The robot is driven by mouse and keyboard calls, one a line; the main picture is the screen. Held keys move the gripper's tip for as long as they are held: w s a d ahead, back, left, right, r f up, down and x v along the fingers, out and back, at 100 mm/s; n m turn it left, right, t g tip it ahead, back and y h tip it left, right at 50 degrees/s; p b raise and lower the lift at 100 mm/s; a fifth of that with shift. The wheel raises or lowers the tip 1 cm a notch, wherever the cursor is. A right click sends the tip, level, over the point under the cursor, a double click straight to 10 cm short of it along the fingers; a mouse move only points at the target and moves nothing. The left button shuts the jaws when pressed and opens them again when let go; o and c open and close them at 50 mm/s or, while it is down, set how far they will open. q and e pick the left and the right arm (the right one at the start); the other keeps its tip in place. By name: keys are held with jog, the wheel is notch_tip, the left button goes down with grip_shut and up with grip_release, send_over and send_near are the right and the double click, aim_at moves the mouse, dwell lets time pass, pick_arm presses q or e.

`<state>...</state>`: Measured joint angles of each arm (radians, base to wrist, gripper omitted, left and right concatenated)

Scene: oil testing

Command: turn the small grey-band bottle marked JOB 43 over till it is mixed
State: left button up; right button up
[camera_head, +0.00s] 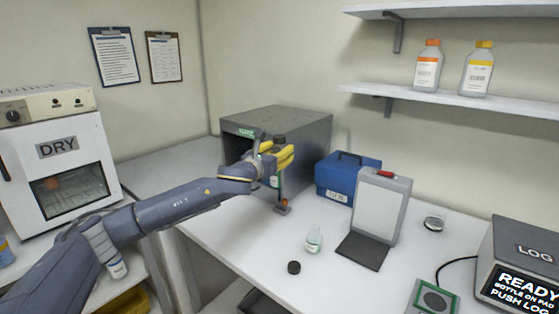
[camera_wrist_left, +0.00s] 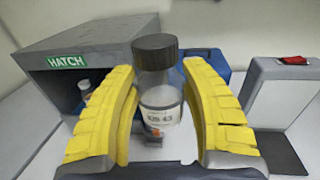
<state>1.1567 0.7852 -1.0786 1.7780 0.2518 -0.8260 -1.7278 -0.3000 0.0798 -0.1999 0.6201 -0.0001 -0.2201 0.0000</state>
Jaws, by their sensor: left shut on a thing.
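The small bottle marked JOB 43 (camera_wrist_left: 159,88) is clear, with a black cap and a pale label. It stands upright, cap up, between the yellow fingers of my left gripper (camera_wrist_left: 163,105) in the left wrist view. In the head view my left gripper (camera_head: 277,157) is shut on it, raised in front of the grey hatch box. The bottle's dark cap (camera_head: 279,140) shows above the fingers there. The fingers hide part of its body. My right gripper is not in view.
The grey HATCH box (camera_wrist_left: 100,37) has another small bottle (camera_wrist_left: 84,86) at its opening. A small bottle (camera_head: 314,241) and a loose black cap (camera_head: 294,267) are on the bench. A blue case (camera_head: 336,184), an upright panel (camera_head: 380,205) and the LOG unit (camera_head: 525,262) stand to the right.

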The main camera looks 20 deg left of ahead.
aim_at(279, 136)
pick_arm(q)
jog(key=shift+r, duration=2.4)
jog(key=m, duration=0.3)
jog(key=shift+r+m, duration=0.1)
jog(key=shift+m, duration=0.3)
jog(key=m, duration=0.3)
jog(key=m, duration=0.7)
